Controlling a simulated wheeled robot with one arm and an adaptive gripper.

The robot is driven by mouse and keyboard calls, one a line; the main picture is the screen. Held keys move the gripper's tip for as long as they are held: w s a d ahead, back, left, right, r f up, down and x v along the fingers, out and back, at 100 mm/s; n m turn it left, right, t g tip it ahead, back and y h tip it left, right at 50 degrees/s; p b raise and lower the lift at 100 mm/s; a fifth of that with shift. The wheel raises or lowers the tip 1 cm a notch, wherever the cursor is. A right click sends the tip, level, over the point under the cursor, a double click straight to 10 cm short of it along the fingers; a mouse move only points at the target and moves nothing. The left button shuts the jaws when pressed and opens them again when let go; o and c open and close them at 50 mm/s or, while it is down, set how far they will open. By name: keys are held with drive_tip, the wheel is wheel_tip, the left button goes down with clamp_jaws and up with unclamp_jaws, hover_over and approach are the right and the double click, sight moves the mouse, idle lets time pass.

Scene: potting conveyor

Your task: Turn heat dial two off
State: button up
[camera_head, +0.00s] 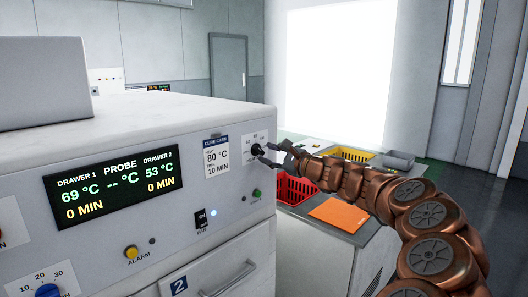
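A small black dial (256,150) sits on a white scale plate at the right end of the oven's front panel. It is above the drawer marked 2 (180,286). My gripper (268,153) is at this dial, coming from the right, with its dark fingers apart and their tips close to the knob. I cannot tell whether the fingers touch or clasp it. The dial's pointer is too small to read. The display (113,186) shows drawer 1 at 69 °C and drawer 2 at 53 °C, both 0 MIN.
The panel also carries a fan switch (201,219), a yellow alarm button (131,253), a green button (257,193) and a blue dial (47,291). A cure card (216,156) reads 80 °C, 10 MIN. Behind my arm are a red basket (291,190), a yellow basket (350,154) and an orange mat (339,214).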

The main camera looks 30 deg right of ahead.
drive_tip(key=shift+x, duration=1.25)
clamp_jaws()
